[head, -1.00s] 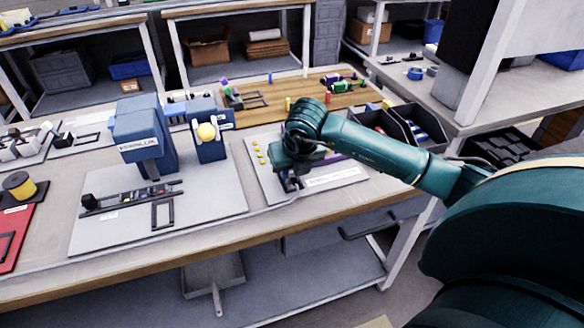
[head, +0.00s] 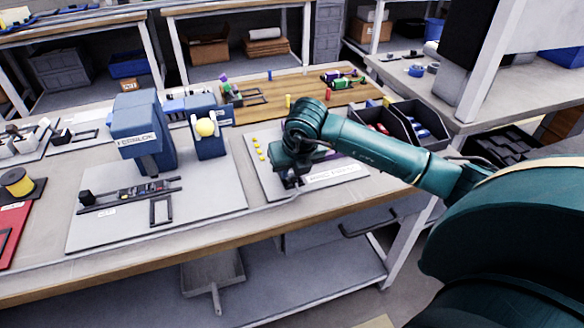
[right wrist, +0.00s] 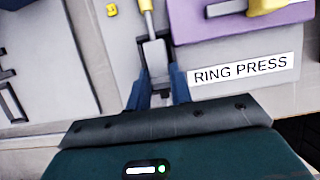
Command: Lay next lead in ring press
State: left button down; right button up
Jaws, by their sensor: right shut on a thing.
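My right gripper (head: 292,182) is low over the pale ring press board (head: 268,182) in the head view. In the right wrist view, its dark blue fingers (right wrist: 157,88) are shut on a grey piece (right wrist: 155,58) with a thin pale stem running up to a yellow part, probably a lead. The purple ring press (right wrist: 225,22), with a yellow part on top, is to the right of the held piece. In the head view my right arm hides most of the press. Several yellow pieces (head: 258,150) stand along the board's left side. My left gripper is not in view.
Black bins (head: 410,122) stand behind my right forearm. A wooden board (head: 300,92) with small parts lies behind. The bench's front strip is clear.

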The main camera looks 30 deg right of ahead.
jog(key=o, duration=1)
jog(key=v, duration=1.3)
jog(key=shift+s+r, duration=0.1)
